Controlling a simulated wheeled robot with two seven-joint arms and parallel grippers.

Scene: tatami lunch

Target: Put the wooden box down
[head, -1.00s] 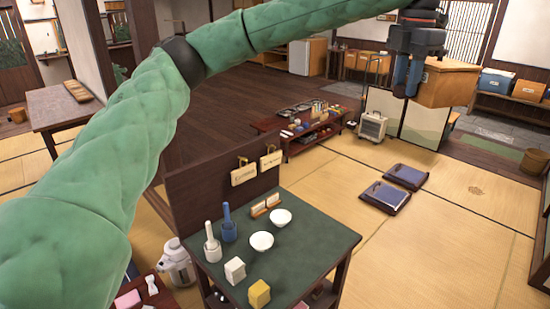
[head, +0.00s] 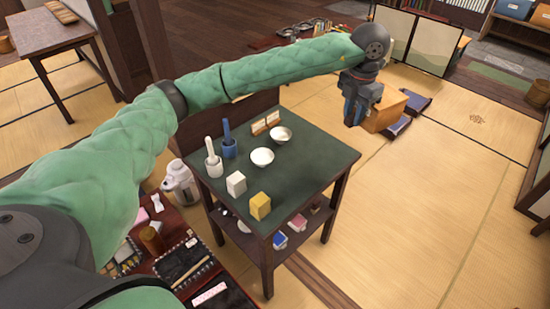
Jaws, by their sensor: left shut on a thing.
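The wooden box (head: 386,112) is a plain orange-brown block just right of the table in the head view. My left gripper (head: 356,108), dark with blue fingers, reaches down at the box's left side and is shut on it. The gripper and wrist hide part of the box. I cannot tell whether its underside touches the tatami (head: 415,215) or hangs a little above it. My right gripper is not in view.
A green-topped table (head: 310,170) with two white bowls, mortars and small blocks stands left of the box. Open tatami stretches to the right and front. A folding screen (head: 428,42) stands farther back.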

